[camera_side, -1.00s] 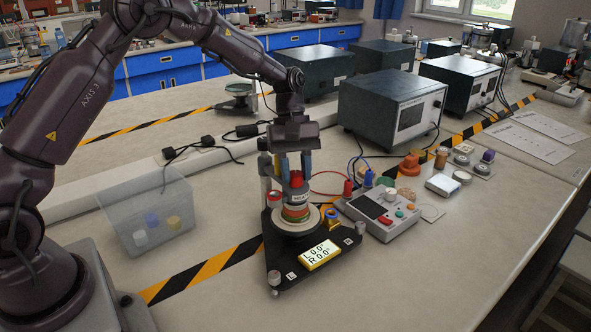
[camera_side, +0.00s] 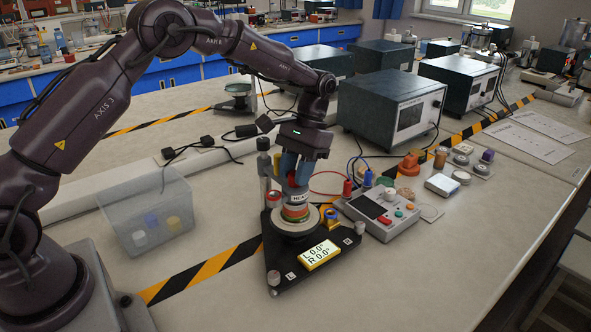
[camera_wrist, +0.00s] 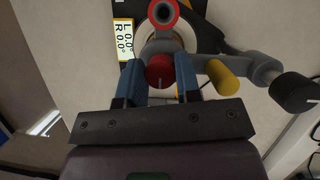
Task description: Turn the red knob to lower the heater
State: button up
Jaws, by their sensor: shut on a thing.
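The red knob (camera_wrist: 160,72) sits between the two blue fingers of my gripper (camera_wrist: 160,75) in the wrist view, with a pale line on its face. My gripper is shut on it. In the side view my gripper (camera_side: 295,180) comes down tilted onto the top of the heater stack, and its fingers mostly cover the red knob (camera_side: 291,181). The heater (camera_side: 298,197), with a white label, stands above a round stage on a black triangular base (camera_side: 291,280). A yellow-framed display (camera_side: 320,252) on the base reads L 0.0°, R 0.0°.
A red ring-topped post (camera_side: 273,197) and a grey column with a black knob (camera_side: 263,144) stand close at left. A yellow-and-blue part (camera_side: 332,217) is at right. A control box (camera_side: 380,212) stands beside the base, and a clear bin (camera_side: 148,220) at left. The front table is clear.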

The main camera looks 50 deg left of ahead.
jog(key=m+y, duration=0.1)
jog(key=m, duration=0.2)
jog(key=m+y, duration=0.1)
jog(key=m, duration=0.1)
jog(key=shift+w+r+m, duration=0.1)
jog(key=shift+m, duration=0.3)
dwell(0.4)
jog(key=o, duration=0.9)
jog(key=v, duration=1.2)
jog(key=shift+d+r, duration=0.25)
jog(key=shift+r, duration=0.2)
